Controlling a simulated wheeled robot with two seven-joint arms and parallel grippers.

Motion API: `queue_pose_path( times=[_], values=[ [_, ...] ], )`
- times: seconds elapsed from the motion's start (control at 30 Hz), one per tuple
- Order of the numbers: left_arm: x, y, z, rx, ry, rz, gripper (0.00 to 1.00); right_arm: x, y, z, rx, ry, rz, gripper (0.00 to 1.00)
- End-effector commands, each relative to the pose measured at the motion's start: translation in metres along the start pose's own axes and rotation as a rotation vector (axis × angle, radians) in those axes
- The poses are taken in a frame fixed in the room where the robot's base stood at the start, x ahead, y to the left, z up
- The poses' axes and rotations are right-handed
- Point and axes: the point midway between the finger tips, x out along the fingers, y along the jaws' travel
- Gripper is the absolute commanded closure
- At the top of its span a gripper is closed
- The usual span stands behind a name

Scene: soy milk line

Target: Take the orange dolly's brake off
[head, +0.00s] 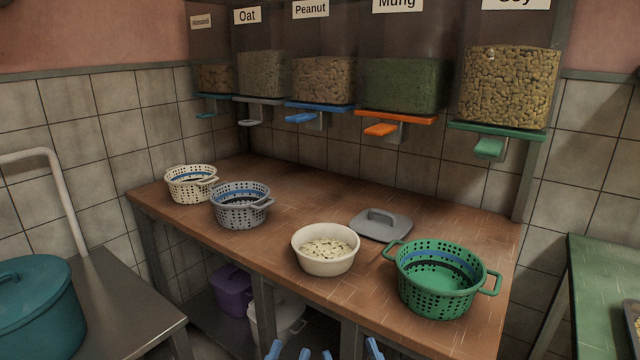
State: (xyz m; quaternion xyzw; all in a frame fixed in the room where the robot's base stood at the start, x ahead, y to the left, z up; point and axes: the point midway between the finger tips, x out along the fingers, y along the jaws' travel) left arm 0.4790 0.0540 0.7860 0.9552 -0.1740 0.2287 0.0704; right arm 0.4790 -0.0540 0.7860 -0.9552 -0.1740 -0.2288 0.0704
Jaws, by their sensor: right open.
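No orange dolly and no brake show in this view. My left gripper (289,350) shows only as blue fingertips at the bottom edge, standing apart with nothing visible between them. My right gripper (350,350) is just to its right at the bottom edge, also only as blue fingertips; it is open. Both are in front of the brown counter, and the rest of each is cut off by the frame.
A tiled brown counter (300,222) holds a cream basket (190,190), a grey basket (240,213), a white bowl (325,265), a grey lid (381,225) and a green basket (430,295). A teal pot (38,305) stands left. Wall dispensers hang behind. A green table (600,285) is right.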

Motion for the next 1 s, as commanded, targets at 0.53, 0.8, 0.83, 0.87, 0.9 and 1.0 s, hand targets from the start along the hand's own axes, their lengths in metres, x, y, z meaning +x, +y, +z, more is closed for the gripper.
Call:
queue_pose_path(
  times=[0.53,0.8,0.83,0.87,0.9,1.0],
  values=[
    [-0.063,-0.026,0.055,-0.043,-0.962,-0.089,0.64,-0.063,0.026,0.055,0.042,-0.962,0.089,0.37],
    [-0.142,-0.028,0.042,-0.091,-1.430,-0.120,0.64,-0.142,0.028,0.042,0.090,-1.430,0.120,0.37],
    [-0.151,-0.028,0.039,-0.096,-1.478,-0.122,0.64,-0.151,0.028,0.039,0.096,-1.478,0.122,0.37],
    [-0.160,-0.028,0.035,-0.102,-1.524,-0.124,0.64,-0.160,0.028,0.035,0.102,-1.524,0.124,0.37],
    [-0.171,-0.027,0.031,-0.110,-1.582,-0.127,0.64,-0.171,0.027,0.030,0.110,-1.582,0.127,0.37],
    [-0.193,-0.026,0.020,-0.125,-1.698,-0.132,0.64,-0.193,0.026,0.020,0.125,-1.698,0.132,0.37]
  ],
)
